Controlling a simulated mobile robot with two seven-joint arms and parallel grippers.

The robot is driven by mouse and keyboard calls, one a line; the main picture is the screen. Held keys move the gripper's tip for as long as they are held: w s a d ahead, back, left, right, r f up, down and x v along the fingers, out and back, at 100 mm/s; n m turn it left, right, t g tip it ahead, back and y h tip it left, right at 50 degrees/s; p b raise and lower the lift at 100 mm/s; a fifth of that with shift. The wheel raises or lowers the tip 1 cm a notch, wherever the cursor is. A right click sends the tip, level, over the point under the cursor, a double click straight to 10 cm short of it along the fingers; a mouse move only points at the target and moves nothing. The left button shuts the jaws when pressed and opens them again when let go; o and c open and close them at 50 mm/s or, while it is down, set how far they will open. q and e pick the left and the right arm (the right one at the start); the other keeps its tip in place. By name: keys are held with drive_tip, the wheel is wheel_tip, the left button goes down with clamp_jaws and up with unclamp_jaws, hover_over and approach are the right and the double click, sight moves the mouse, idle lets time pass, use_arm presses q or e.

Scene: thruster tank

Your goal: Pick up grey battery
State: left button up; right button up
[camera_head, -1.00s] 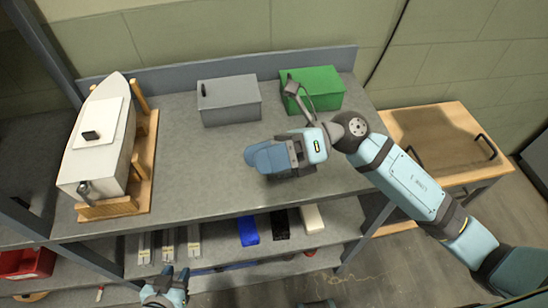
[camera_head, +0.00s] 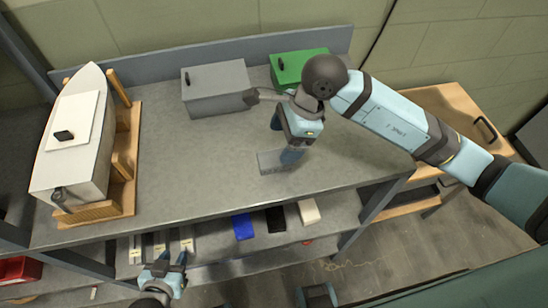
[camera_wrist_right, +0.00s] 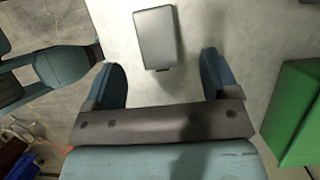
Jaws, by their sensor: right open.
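A small, flat grey block, which I take for the grey battery (camera_head: 270,164), lies on the bench top below my right gripper (camera_head: 284,142). One blue finger covers part of it in the head view. In the right wrist view the grey battery (camera_wrist_right: 155,38) appears ahead of and between the two spread fingers of my right gripper (camera_wrist_right: 163,62), with nothing between them. I cannot tell the exact height of the fingers above it. My left gripper (camera_head: 172,262) is open and empty, low in front of the lower shelf.
A grey box (camera_head: 215,92) and a green box (camera_head: 290,68) stand at the back of the bench. A model boat (camera_head: 75,140) on a wooden stand is at left. Blue (camera_head: 243,226), black and white blocks lie on the lower shelf.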

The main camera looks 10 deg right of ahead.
sight(275, 158)
drive_tip(key=shift+s+p+x, duration=0.2)
drive_tip(key=shift+p+x, duration=0.45)
drive_tip(key=shift+x, duration=2.25)
drive_tip(key=shift+d, duration=0.15)
drive_tip(key=c, duration=1)
drive_tip(key=shift+c, duration=1)
drive_tip(key=shift+r, duration=0.1)
